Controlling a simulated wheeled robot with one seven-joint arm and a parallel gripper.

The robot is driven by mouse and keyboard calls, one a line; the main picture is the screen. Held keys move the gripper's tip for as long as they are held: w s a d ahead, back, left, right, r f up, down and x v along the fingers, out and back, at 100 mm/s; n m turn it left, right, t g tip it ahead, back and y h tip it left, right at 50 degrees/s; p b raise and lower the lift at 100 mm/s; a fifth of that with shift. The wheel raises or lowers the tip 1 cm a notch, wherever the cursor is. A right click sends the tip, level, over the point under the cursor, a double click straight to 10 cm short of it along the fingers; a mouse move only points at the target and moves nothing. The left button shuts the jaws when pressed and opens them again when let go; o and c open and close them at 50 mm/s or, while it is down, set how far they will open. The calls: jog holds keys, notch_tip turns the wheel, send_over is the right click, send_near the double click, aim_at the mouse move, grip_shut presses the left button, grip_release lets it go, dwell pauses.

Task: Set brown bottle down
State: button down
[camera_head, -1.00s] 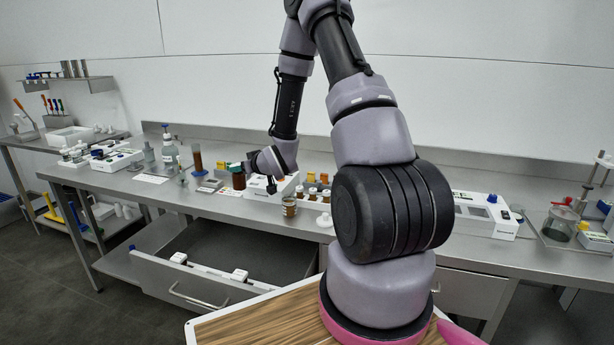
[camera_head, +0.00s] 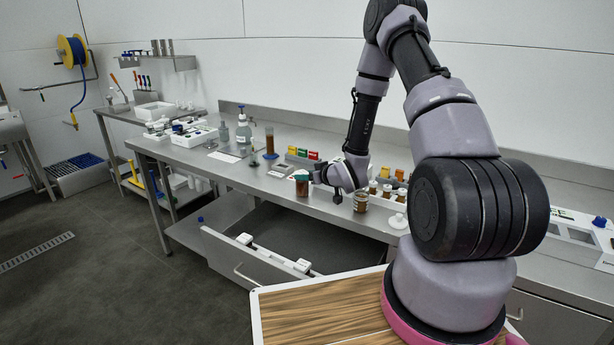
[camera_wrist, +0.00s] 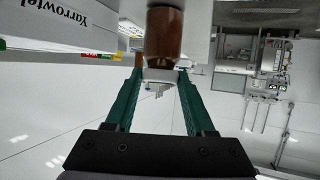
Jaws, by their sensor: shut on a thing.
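The brown bottle (camera_head: 302,188) is upright near the front edge of the steel bench in the head view. My gripper (camera_head: 303,178) is shut on its top from the right. I cannot tell from the head view whether its base touches the bench. In the wrist view the brown bottle (camera_wrist: 164,38) shows at the top of the picture, upside down there, with its pale neck between the green fingers of my gripper (camera_wrist: 160,78). The bottle's base is out of that view.
An amber jar (camera_head: 361,202) and several small white-capped bottles (camera_head: 387,190) stand to the right. Coloured cards (camera_head: 302,153) and a tall brown cylinder (camera_head: 269,142) stand behind. An open drawer (camera_head: 262,250) juts out below. Clear bench (camera_head: 255,178) lies to the left.

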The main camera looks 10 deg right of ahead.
jog(key=shift+c, duration=1.3)
grip_release()
jog(key=shift+f, duration=0.15)
